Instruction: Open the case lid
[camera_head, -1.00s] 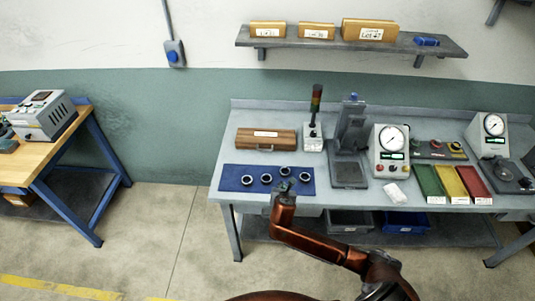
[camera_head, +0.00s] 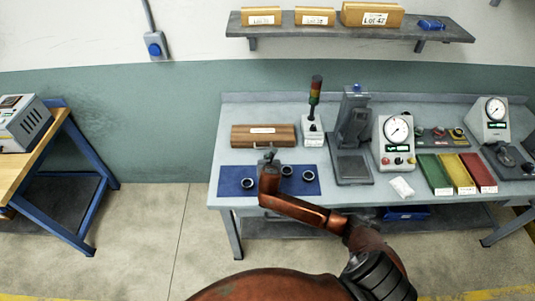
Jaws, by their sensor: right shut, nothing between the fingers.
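The case is a closed brown wooden box (camera_head: 240,137) with a white label on its lid, at the back left of the grey workbench (camera_head: 345,200). My right gripper (camera_head: 268,155) is shut and empty. It appears just in front of the case's front side, over the back edge of the blue mat (camera_head: 230,178); I cannot tell whether it touches the case. The gripper is small and partly hidden by my own arm. My left gripper is out of view.
Metal rings, including one at the left (camera_head: 248,183) and one at the right (camera_head: 308,176), lie on the mat. A signal tower (camera_head: 313,120) and a grey press (camera_head: 353,140) stand right of the case. A gauge unit (camera_head: 393,140) and green, yellow and red trays (camera_head: 435,173) are further right.

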